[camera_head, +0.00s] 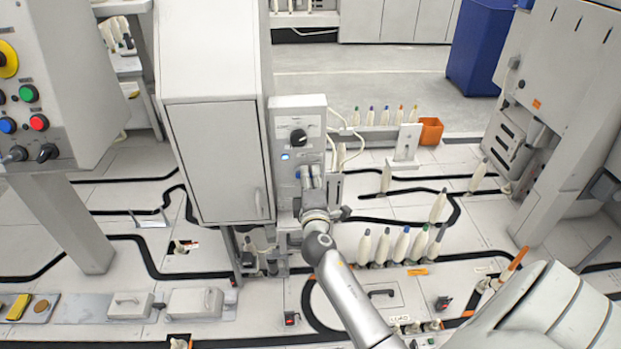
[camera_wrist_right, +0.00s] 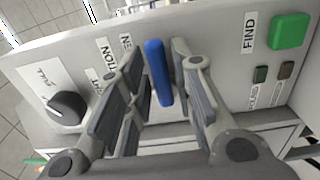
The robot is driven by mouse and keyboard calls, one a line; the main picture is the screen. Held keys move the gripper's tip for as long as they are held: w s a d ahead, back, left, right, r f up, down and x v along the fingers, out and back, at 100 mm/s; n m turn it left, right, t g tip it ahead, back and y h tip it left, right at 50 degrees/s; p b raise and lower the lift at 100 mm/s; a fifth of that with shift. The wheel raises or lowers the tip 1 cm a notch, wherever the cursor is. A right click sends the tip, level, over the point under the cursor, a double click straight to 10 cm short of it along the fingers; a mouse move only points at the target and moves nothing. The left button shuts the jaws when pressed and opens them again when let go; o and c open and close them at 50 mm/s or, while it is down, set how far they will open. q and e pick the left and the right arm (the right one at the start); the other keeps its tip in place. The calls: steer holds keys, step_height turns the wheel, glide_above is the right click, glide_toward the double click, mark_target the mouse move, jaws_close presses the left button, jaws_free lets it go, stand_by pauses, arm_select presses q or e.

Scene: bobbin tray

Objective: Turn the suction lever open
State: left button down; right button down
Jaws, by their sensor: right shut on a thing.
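The suction lever is a blue handle (camera_wrist_right: 158,72) on the pale control panel (camera_wrist_right: 215,50) in the wrist view. It stands nearly upright in the picture, slightly tilted, between my right gripper's fingers. A partly covered label ending in "TION" is left of it. My right gripper (camera_wrist_right: 155,90) is shut on the lever. In the head view my right gripper (camera_head: 311,178) reaches the front of the panel box (camera_head: 299,106), below its black knob; the lever is hidden there. My left gripper is not in view.
In the wrist view a black knob (camera_wrist_right: 68,105) sits left of the lever and a green button (camera_wrist_right: 290,31) right of it. In the head view a tall cabinet (camera_head: 218,150) stands left of the panel. Several bobbins (camera_head: 402,244) stand right of my arm.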

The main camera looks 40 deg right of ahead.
steer(key=shift+r, duration=0.1)
steer(key=c, duration=1.4)
jaws_free()
steer(key=shift+c, duration=0.2)
steer(key=v, duration=1.2)
